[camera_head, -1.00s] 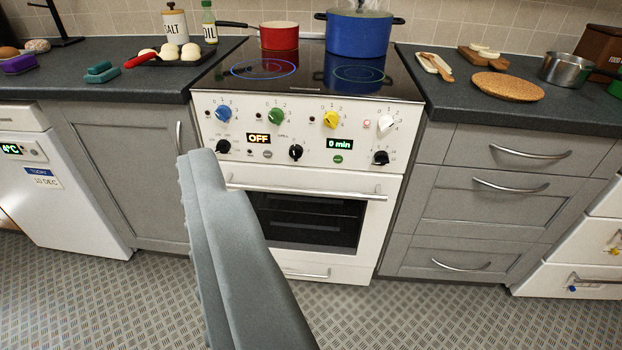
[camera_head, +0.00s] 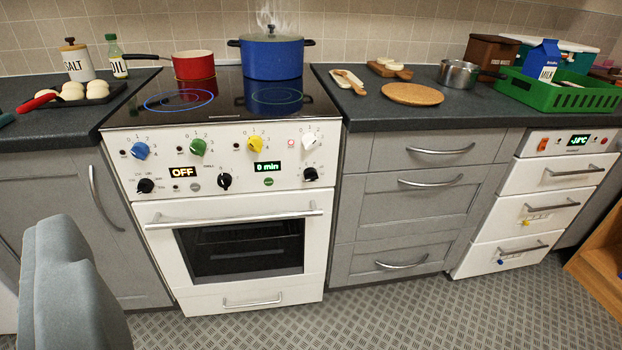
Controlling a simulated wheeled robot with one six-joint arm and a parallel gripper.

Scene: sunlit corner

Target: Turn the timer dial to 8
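The white cooker (camera_head: 150,245) stands left of the middle. A green-lit display reading "0 min" (camera_head: 268,168) is on its front panel, with a small green button (camera_head: 268,182) below. The black dial (camera_head: 311,174) just right of this display looks like the timer dial; its marks are too small to read. Another black dial (camera_head: 224,181) sits left of the display, and a third (camera_head: 145,186) sits at the panel's left, beside an "OFF" display (camera_head: 184,172). My gripper is not in view.
A grey, rounded thing like a chair back (camera_head: 70,290) stands close at lower left. A steaming blue pot (camera_head: 272,57) and a red pan (camera_head: 193,65) are on the hob. The oven handle (camera_head: 235,217) juts out below the panel. Floor before the cooker looks clear.

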